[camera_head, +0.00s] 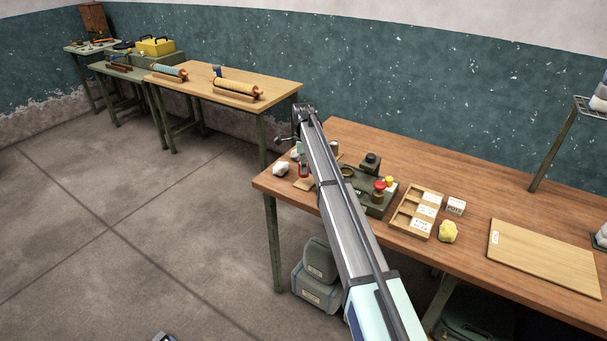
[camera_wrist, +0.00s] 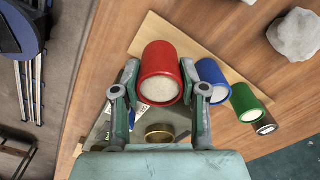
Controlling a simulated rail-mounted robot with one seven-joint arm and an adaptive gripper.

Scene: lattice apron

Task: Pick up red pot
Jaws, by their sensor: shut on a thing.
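The red pot (camera_wrist: 159,72) sits between the two fingers of my gripper (camera_wrist: 160,78) in the wrist view, and the gripper is shut on it. Its pale round end faces the camera. In the head view the red pot (camera_head: 303,170) shows as a small red patch near the left end of the wooden table, beside my arm. My arm hides most of the gripper there. I cannot tell whether the pot still touches the board (camera_wrist: 150,30) under it.
In the wrist view a blue pot (camera_wrist: 212,80) stands close to the right finger, with a green pot (camera_wrist: 248,103) and a dark pot (camera_wrist: 265,124) beyond. A white lump (camera_wrist: 295,35) lies at upper right. A compartment tray (camera_head: 416,212) and flat board (camera_head: 545,258) lie further right.

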